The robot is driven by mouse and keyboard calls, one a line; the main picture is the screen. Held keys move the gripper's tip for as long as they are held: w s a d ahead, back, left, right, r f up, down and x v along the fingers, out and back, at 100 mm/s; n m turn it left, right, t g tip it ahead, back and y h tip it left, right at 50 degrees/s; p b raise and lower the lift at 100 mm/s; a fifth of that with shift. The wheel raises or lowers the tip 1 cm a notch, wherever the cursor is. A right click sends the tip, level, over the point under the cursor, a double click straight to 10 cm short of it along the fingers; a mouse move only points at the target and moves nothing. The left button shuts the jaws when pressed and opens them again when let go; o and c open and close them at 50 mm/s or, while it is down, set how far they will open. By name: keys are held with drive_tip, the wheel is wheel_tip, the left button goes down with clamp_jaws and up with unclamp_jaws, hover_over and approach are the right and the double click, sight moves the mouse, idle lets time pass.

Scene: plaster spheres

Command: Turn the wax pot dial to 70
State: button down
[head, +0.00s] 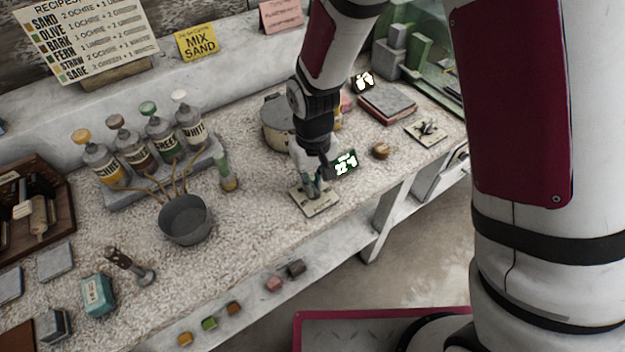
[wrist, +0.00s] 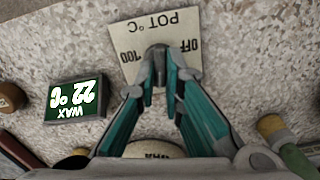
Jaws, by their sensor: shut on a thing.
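The wax pot dial sits on a pale plate (head: 327,208) near the counter's front edge. In the wrist view the plate (wrist: 185,22) reads "POT °C", with "OFF" and "100" marks, upside down. My gripper (head: 312,186) points down over the plate. In the wrist view my gripper (wrist: 159,72) has its teal fingers shut on the dark dial knob (wrist: 158,48), mostly hidden between the tips. The knob's exact setting cannot be read. The wax display (wrist: 76,100) shows 22 °C; it also shows in the head view (head: 343,165). The metal pot (head: 274,124) stands behind, partly hidden by my arm.
A second dial plate (head: 427,131) and display (head: 363,82) are at the right. A small brown round object (head: 380,151) lies near the wax display. A grey bucket (head: 186,220) and labelled bottles (head: 103,166) are further left.

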drive_tip(key=shift+d+m+p, duration=0.1)
drive_tip(key=shift+m+p, duration=0.65)
drive_tip(key=shift+m, duration=1.55)
drive_tip(key=c, duration=1.7)
unclamp_jaws()
drive_tip(key=shift+r, duration=0.15)
wheel_tip(320, 180, up, 12)
